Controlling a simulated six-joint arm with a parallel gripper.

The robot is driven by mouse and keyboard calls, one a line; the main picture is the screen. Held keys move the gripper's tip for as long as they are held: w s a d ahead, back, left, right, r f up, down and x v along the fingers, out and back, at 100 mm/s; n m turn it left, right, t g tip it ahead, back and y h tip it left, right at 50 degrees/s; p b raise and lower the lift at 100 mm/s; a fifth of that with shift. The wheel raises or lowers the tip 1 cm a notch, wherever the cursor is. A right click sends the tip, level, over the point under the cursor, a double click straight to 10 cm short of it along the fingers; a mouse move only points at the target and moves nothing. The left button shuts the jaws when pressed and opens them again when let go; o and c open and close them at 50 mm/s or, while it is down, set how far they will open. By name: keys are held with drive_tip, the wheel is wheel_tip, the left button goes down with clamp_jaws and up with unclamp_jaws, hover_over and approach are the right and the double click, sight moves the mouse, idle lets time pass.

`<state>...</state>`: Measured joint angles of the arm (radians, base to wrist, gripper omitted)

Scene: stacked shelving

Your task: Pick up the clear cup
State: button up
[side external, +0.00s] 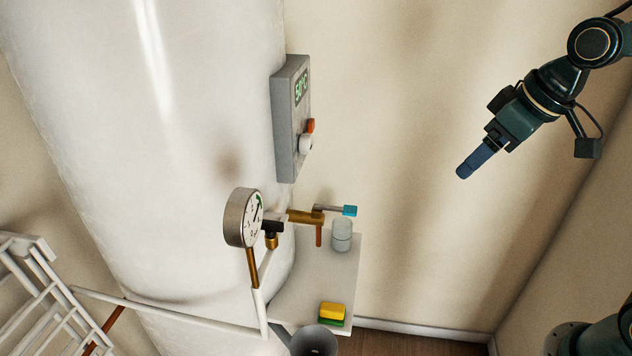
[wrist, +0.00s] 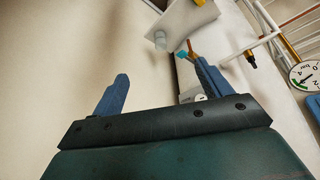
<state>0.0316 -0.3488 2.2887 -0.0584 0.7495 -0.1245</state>
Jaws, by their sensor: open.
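The clear cup (side external: 342,236) is a small pale, see-through cylinder. It stands at the back right of a white shelf (side external: 335,285) beside the tank, close to the turquoise-handled valve. In the wrist view the cup (wrist: 160,40) shows far off, near the top and between the finger directions. My gripper (side external: 464,172) is up at the right in the side view, well above and to the right of the cup. In the wrist view its two blue fingers (wrist: 160,85) are spread apart with nothing between them.
A brass valve with a turquoise handle (side external: 350,210) sticks out beside the cup. A pressure gauge (side external: 243,217), a control box (side external: 291,118) and the large white tank (side external: 170,130) stand left. A yellow-green sponge (side external: 332,312) lies on the shelf's front. A white rack (side external: 40,290) is lower left.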

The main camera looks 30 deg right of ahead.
drive_tip(key=w+d+f+n+g+y, duration=0.1)
drive_tip(key=w+f+n, duration=0.1)
drive_tip(key=w+f, duration=0.75)
drive_tip(key=w+f+n, duration=0.1)
drive_tip(key=w+f, duration=0.6)
drive_tip(key=w, duration=0.6)
drive_tip(key=d+x, duration=0.1)
drive_tip(key=x, duration=1)
drive_tip(key=shift+w+d+f+n+y, duration=0.3)
drive_tip(key=shift+w+d+n, duration=0.1)
drive_tip(key=shift+w+d, duration=0.05)
approach(341, 227)
drive_tip(key=shift+s+a+f, duration=0.1)
drive_tip(key=shift+a+f, duration=1.05)
drive_tip(key=shift+f, duration=0.05)
drive_tip(key=shift+f, duration=0.1)
drive_tip(key=shift+x, duration=2.45)
